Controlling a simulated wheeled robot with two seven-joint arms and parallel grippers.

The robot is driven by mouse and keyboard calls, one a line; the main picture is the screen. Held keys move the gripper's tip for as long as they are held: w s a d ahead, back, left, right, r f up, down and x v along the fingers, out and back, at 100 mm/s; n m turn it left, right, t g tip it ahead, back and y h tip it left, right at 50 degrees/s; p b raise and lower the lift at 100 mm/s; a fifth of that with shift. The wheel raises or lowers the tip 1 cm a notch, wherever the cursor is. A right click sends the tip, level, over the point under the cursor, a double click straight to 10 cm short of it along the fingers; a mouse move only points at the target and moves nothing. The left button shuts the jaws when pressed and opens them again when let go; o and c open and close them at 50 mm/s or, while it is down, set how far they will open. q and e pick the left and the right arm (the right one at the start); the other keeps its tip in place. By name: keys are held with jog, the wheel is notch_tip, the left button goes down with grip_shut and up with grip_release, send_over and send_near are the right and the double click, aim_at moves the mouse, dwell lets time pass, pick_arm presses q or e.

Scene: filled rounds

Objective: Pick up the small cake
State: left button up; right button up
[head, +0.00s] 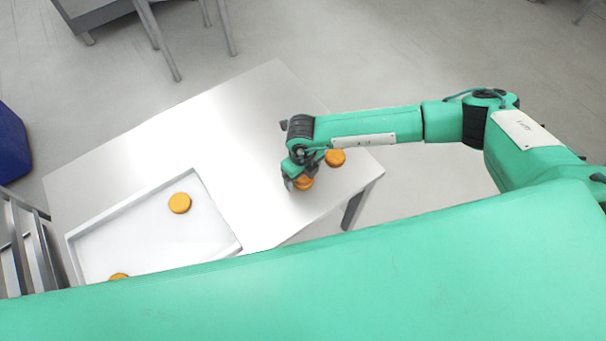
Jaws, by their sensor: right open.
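Several small round orange-brown cakes show in the head view. One cake (304,183) is on the white table right under my right gripper (296,181), which is open with its fingers at the cake and partly hides it. A second cake (335,158) lies on the table just to the right of the gripper, apart from it. A third cake (179,203) lies in the white tray, and another (119,277) shows at the tray's front edge, partly cut off by my body. My left gripper is not in view.
The white tray (84,233) with a low rim sits on the left part of the table (230,120). The table's middle and back are clear. A metal rack (22,245) and a blue bin (12,145) stand at the left. Grey furniture stands at the top left.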

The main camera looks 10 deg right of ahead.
jog(key=c, duration=0.8)
jog(key=shift+o, duration=0.2)
jog(key=shift+r, duration=0.1)
